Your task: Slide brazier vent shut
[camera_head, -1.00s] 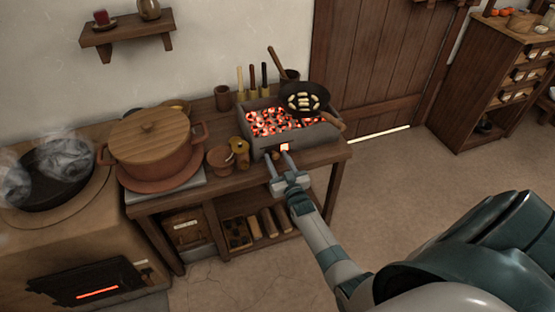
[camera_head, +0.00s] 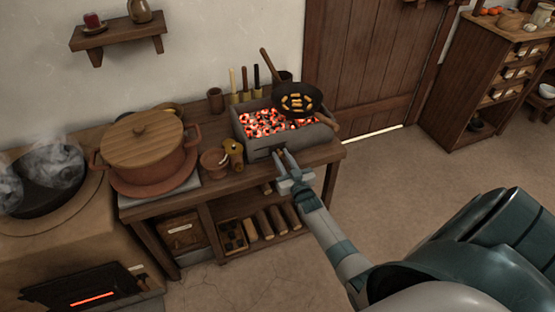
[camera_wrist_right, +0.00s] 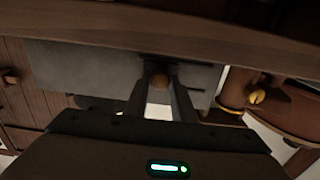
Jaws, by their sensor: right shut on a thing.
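The grey brazier (camera_head: 259,147), full of glowing coals, stands on the wooden bench. In the head view, my right gripper (camera_head: 282,154) is at its front wall, and no glow shows from the vent there. In the right wrist view, my right gripper (camera_wrist_right: 159,92) is shut on a small round brown knob (camera_wrist_right: 159,80) in front of the brazier's grey wall (camera_wrist_right: 85,68). A dark plate or slot lies behind the knob. The fingers hide part of the vent, so its exact opening cannot be told. My left gripper is not in view.
A black pan (camera_head: 299,101) with food rests over the brazier's right side. A small brass pot (camera_head: 234,152) and a lidded clay pot (camera_head: 146,149) stand to the left on the bench (camera_head: 325,152). The floor to the right is clear.

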